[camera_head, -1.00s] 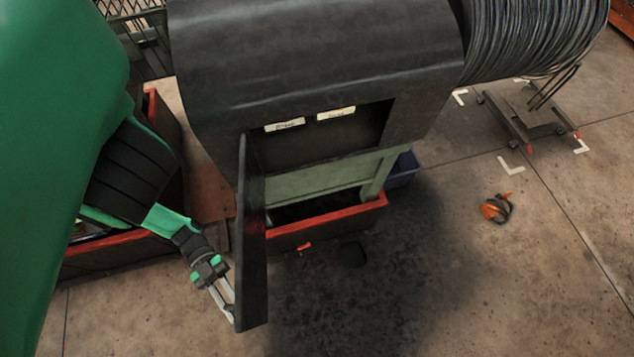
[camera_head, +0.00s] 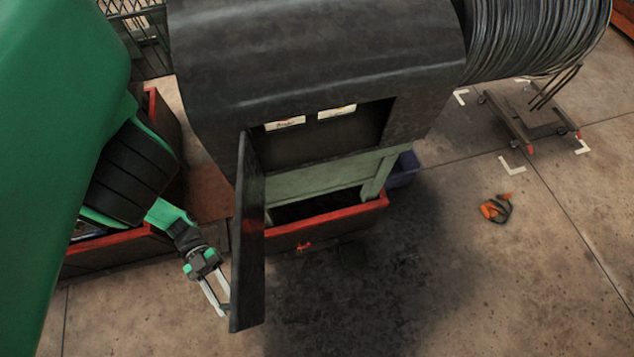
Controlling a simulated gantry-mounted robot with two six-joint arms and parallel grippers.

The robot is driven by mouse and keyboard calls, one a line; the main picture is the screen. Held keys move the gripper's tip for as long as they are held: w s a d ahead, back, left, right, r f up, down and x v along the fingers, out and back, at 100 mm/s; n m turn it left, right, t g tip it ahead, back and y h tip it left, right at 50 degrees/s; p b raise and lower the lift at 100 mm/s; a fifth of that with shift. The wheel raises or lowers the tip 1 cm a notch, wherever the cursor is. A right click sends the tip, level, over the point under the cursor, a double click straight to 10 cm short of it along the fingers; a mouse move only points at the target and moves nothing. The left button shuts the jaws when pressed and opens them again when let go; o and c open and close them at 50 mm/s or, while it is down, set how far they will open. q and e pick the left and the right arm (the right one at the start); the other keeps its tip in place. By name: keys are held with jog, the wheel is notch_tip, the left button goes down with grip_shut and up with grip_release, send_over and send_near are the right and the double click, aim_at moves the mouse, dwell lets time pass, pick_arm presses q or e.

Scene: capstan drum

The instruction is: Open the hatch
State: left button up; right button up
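The hatch door (camera_head: 249,240) is a flat dark panel. It stands swung out from the left edge of the rectangular opening (camera_head: 340,137) in the black drum housing (camera_head: 320,60). The opening is uncovered and its dark inside shows, with two pale labels along its top edge. My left gripper (camera_head: 224,306) is at the outer left side of the door, near its lower free end. Its two pale fingers are apart with a gap between them, and I see nothing held. Whether a fingertip touches the door is unclear. My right gripper is not in view.
A red-rimmed bin (camera_head: 325,222) stands under the opening, and a blue bin (camera_head: 403,170) beside it. A coil of wire (camera_head: 530,40) is at the upper right. An orange and black object (camera_head: 495,208) lies on the floor. The floor at lower right is mostly clear.

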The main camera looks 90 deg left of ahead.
pick_arm(q)
jog(key=b+v, duration=0.1)
jog(key=v, duration=0.9)
